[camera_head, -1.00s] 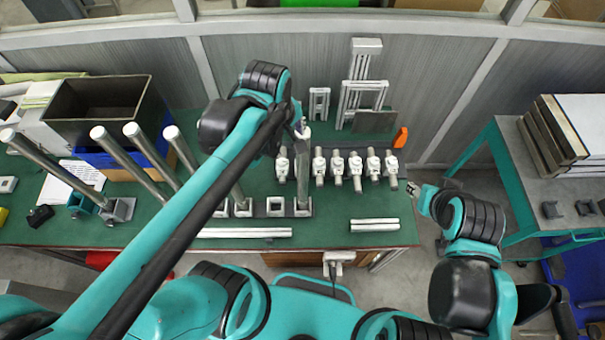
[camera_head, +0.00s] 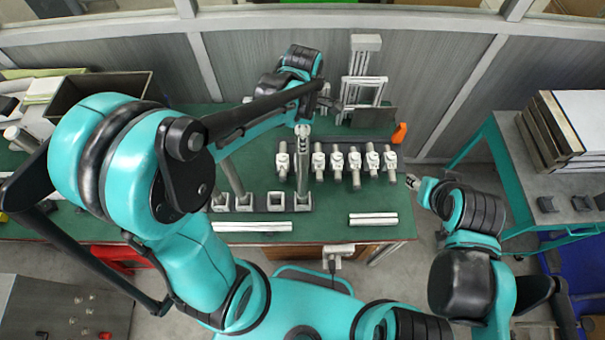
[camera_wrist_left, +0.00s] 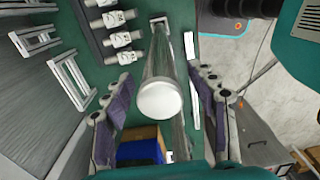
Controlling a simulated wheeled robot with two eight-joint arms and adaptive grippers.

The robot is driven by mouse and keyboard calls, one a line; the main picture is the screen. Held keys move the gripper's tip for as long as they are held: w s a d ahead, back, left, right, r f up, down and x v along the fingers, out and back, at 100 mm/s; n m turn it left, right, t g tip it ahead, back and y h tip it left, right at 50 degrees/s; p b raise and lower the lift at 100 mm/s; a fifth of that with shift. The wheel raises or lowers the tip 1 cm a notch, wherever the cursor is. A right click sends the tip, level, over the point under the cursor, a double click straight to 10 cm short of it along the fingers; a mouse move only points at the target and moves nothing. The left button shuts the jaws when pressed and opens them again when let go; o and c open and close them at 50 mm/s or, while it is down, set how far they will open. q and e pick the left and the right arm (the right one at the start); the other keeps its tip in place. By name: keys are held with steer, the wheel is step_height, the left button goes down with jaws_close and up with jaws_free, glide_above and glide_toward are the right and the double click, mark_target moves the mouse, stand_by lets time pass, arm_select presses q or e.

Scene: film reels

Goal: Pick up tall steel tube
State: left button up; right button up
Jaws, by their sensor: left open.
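A tall steel tube (camera_head: 303,165) stands upright in a square base at the right end of a row of bases on the green bench. In the left wrist view the tube (camera_wrist_left: 161,62) runs away from the camera, its pale round top nearest me. My left gripper (camera_wrist_left: 161,100) is open, its purple-padded fingers on either side of the tube with gaps showing. In the head view its fingers are hard to make out behind my arm. My right gripper (camera_head: 414,182) is off the bench's right edge, away from the tube; its jaws are too small to read.
Several valve-like parts (camera_head: 337,160) lie close on the right. Flat bars (camera_head: 252,226) lie in front. Metal frames (camera_head: 362,80) stand behind. A dark bin (camera_head: 98,88) is at the far left.

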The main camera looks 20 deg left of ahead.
arm_select(q)
step_height(320, 180, down, 2)
steer(key=shift+c, duration=0.3)
jaws_close()
steer(key=shift+r, duration=0.1)
